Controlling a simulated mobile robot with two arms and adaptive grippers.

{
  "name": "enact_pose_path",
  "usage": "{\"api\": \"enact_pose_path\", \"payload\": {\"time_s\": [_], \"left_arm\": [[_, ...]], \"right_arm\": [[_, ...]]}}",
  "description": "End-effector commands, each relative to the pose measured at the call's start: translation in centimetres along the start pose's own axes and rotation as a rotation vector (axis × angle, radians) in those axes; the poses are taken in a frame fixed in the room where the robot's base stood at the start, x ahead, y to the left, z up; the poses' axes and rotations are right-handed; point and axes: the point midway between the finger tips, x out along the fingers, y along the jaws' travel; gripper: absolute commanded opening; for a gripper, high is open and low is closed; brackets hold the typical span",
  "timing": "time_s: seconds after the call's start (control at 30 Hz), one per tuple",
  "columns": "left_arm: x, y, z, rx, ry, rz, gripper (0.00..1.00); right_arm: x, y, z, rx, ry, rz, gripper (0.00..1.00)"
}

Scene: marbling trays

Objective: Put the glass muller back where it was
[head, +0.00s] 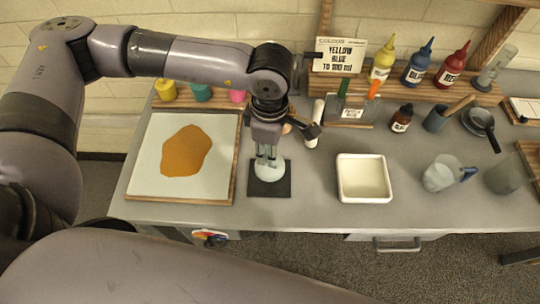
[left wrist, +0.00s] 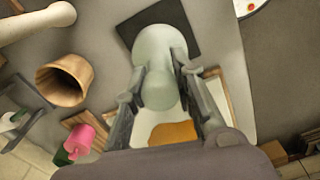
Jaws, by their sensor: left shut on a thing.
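The pale green glass muller (head: 269,174) is upright over the small black mat (head: 282,189), right of the marbling tray. My left gripper (head: 267,157) points down and is shut on its upper part. In the left wrist view the muller's round knob (left wrist: 160,91) is between my left gripper's fingers (left wrist: 161,104). Its wider base lies farther off against the black mat (left wrist: 182,22). I cannot tell whether the base touches the mat. My right gripper is not in view.
A wood-framed tray (head: 234,174) with an orange-brown patch stands close on the left. A white square dish (head: 364,196) is to the right, with bare table between it and the mat. Paint bottles (head: 418,65) stand behind. A wooden cup (left wrist: 66,79) is near the gripper.

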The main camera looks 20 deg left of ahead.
Motion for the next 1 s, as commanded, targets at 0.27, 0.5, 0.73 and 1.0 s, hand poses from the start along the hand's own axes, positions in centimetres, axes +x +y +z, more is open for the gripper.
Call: {"api": "enact_pose_path", "payload": {"time_s": [0.27,0.5,0.73,1.0], "left_arm": [[3.1,0.0,0.0,0.000,0.000,-0.001,0.00],[4.5,0.1,0.0,0.001,-0.002,0.004,0.00],[4.7,0.1,0.0,0.001,-0.002,0.003,0.00],[4.8,0.0,0.0,0.001,0.000,0.001,0.35]], "right_arm": [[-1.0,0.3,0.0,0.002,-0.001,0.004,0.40],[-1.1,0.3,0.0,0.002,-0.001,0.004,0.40],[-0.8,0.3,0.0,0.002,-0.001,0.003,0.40],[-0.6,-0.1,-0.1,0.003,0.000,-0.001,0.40]]}}
